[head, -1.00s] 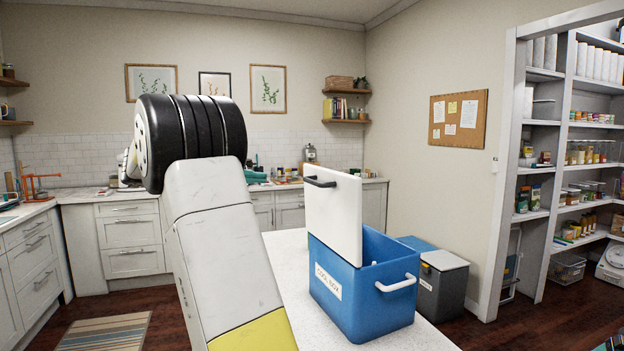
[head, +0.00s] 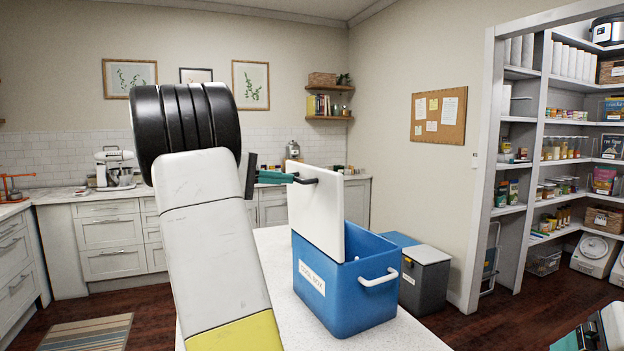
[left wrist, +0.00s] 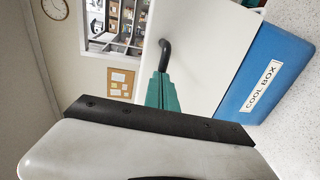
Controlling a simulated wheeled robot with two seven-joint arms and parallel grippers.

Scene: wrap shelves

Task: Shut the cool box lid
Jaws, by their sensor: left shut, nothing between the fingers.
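The blue cool box (head: 345,295) stands on the white speckled counter; it also shows in the left wrist view (left wrist: 268,70). Its white lid (head: 317,215) stands upright, open, at the box's left edge. A black handle (head: 307,181) sticks out from the lid's outer side; it also shows in the left wrist view (left wrist: 165,48). My left gripper (head: 292,177) has teal fingers, shut and empty, beside the handle and the lid's outer face; they also show in the left wrist view (left wrist: 163,85). I cannot tell whether they touch. My right gripper (head: 566,341) shows only partly at the bottom right corner.
The counter (head: 400,335) is clear in front of the box. A grey bin (head: 426,280) stands behind it at the right. Pantry shelves (head: 520,130) fill the right side. My left arm hides part of the back counter.

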